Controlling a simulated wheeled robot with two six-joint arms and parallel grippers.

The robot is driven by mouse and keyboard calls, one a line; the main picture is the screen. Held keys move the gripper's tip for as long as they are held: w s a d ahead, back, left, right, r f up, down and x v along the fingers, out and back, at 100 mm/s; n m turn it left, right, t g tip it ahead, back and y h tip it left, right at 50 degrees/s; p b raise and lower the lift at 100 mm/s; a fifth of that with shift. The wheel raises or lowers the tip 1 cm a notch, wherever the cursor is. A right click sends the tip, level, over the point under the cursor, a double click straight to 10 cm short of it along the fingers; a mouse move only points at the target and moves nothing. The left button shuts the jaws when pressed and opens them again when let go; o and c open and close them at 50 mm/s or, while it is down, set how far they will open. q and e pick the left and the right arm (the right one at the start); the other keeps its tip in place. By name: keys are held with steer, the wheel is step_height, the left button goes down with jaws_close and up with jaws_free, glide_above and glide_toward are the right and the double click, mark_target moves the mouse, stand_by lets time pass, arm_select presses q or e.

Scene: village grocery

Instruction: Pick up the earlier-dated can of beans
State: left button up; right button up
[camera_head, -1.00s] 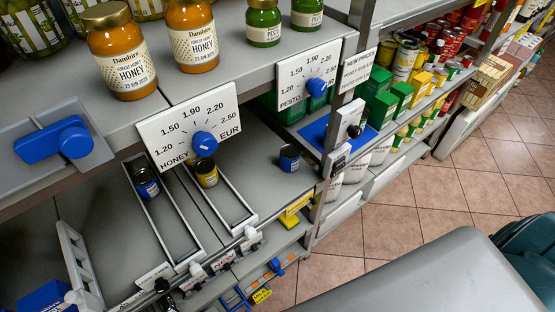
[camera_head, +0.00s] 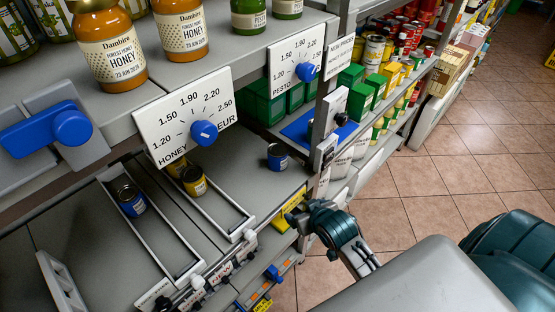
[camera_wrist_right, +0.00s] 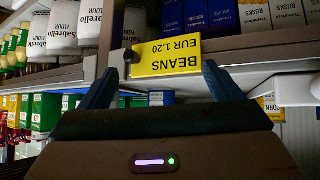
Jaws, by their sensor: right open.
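A blue can (camera_head: 131,200) stands in the left rail lane on the middle shelf, and a yellow can (camera_head: 192,181) stands in the right lane. Another dark blue can (camera_head: 277,157) stands alone on the bare shelf to their right. I cannot read any date, or tell which cans hold beans. My right gripper (camera_head: 299,219) is at the shelf's front edge, below and right of the lone can, by a yellow tag. In the right wrist view its jaws (camera_wrist_right: 161,88) are open and empty, with the tag reading BEANS EUR 1.20 (camera_wrist_right: 166,57) beyond them. My left gripper is out of view.
The upper shelf holds honey jars (camera_head: 181,30) and a HONEY price dial (camera_head: 185,118) overhanging the cans. A shelf post (camera_head: 326,110) stands right of the lone can. Green boxes (camera_head: 270,106) sit behind. The tiled floor (camera_head: 440,160) at right is clear.

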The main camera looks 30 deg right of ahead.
mark_target(281, 154)
steer(key=w+r+t, duration=0.1)
steer(key=w+r, duration=0.1)
steer(key=w, duration=0.3)
steer(key=w+d+r+t, duration=0.1)
steer(key=w+r+t, duration=0.1)
steer(key=w, duration=0.3)
steer(key=w+r+t, duration=0.1)
steer(key=w+r, duration=0.2)
steer(key=w, duration=0.2)
steer(key=shift+d+t+p, duration=0.25)
steer(key=shift+t+p, duration=0.05)
steer(key=shift+p, duration=0.05)
steer(key=p+x, duration=0.1)
steer(key=x, duration=0.4)
steer(key=shift+a+p, duration=0.1)
steer(key=shift+p, duration=0.2)
steer(key=shift+w+f, duration=0.25)
steer(key=shift+w, duration=0.05)
steer(key=shift+s, duration=0.1)
steer(key=shift+r, duration=0.1)
steer(key=c, duration=1.2)
